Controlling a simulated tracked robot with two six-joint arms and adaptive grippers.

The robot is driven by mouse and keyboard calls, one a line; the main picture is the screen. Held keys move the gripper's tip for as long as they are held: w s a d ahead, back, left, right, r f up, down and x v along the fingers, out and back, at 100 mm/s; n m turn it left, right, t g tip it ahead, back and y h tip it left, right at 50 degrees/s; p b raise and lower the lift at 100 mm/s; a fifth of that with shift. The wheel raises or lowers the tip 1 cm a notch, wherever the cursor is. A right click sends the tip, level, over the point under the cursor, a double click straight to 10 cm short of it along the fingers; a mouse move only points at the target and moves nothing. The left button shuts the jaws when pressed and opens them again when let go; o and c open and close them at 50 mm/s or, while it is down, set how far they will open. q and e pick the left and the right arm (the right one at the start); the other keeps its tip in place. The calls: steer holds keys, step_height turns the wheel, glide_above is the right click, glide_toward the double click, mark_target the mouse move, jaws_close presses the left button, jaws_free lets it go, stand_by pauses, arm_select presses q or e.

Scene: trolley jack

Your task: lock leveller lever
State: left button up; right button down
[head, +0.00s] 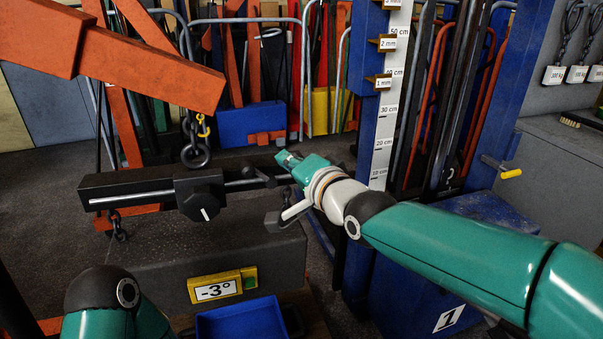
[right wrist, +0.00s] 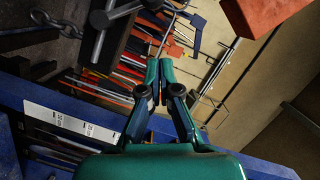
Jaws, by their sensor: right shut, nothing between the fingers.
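The leveller (head: 130,193) is a black bar with a pale rod along it, above a dark block in the head view. A black faceted knob (head: 200,196) with a white mark sits on it. A thin grey lever rod (head: 245,183) runs right from the knob, with a dark piece near its end. A dark knob with a rod (right wrist: 98,19) shows at the top left of the right wrist view. My right gripper (head: 288,158) is shut and empty, just right of the rod's end; contact is unclear. It also shows in the wrist view (right wrist: 160,72). My left gripper is out of view.
An orange boom (head: 140,65) hangs at upper left, with a chain and ring (head: 195,153) below it. The dark block (head: 270,250) carries a yellow "-3°" display (head: 222,287). A blue tray (head: 240,320) is in front. A blue post with a scale (head: 385,130) stands behind my right arm.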

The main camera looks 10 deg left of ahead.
steer(key=v, duration=0.6)
steer(key=shift+d, duration=0.1)
